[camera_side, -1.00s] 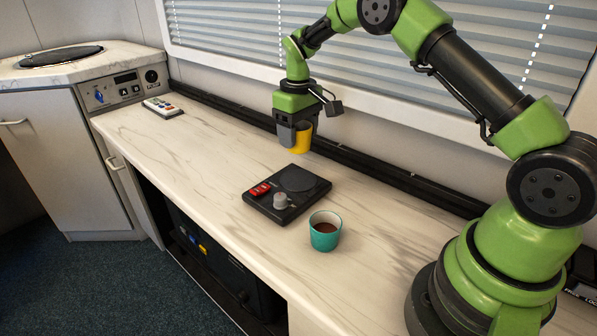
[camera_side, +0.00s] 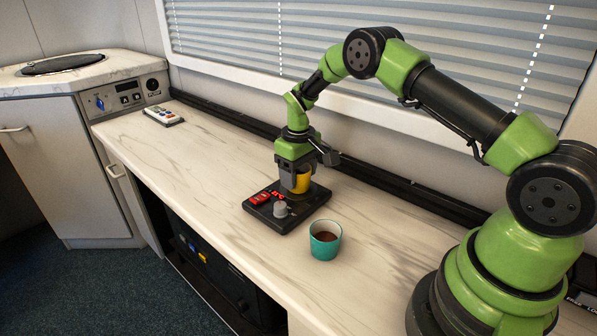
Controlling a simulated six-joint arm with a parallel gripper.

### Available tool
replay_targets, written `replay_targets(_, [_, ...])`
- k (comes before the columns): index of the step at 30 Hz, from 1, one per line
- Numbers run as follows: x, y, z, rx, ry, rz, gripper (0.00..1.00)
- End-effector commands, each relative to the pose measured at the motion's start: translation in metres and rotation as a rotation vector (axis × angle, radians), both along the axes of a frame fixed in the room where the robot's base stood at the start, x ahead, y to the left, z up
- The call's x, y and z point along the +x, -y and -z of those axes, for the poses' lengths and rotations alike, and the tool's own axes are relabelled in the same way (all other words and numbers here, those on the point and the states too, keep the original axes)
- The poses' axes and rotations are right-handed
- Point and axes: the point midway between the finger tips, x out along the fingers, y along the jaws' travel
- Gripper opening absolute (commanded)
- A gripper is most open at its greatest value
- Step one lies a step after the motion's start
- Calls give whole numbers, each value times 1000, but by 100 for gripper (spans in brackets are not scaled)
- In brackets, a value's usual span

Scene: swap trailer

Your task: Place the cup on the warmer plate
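My gripper (camera_side: 294,181) points down over the black warmer (camera_side: 263,218) in the middle of the counter. It is shut on a yellow cup (camera_side: 303,181), partly hidden by the fingers. The cup is upright over the round warmer plate at the warmer's rear, at or very close to its surface; I cannot tell whether it bears on it. The plate is mostly hidden. A red switch (camera_side: 260,198) and a grey knob (camera_side: 280,209) sit on the warmer's front part. Small red marks glow beside the switch.
A teal cup (camera_side: 325,243) with brown liquid stands on the counter (camera_side: 205,151), in front and right of the warmer. A black rail (camera_side: 372,176) and window blinds line the back. The counter left of the warmer is clear.

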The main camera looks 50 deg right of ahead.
Motion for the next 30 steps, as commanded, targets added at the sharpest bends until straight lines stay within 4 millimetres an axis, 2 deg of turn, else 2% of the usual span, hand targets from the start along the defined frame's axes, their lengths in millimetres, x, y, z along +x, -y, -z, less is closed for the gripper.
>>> replay_targets(1, [0,0,0,0,0,0,71])
replay_targets(3, [0,0,0,0,0,0,87])
replay_targets(14, [0,0,-6,0,1,0,87])
replay_targets(17, [1,0,-20,-1,4,0,87])
replay_targets(24, [1,0,-73,-2,6,0,87])
replay_targets(30, [1,0,-108,-1,3,0,87])
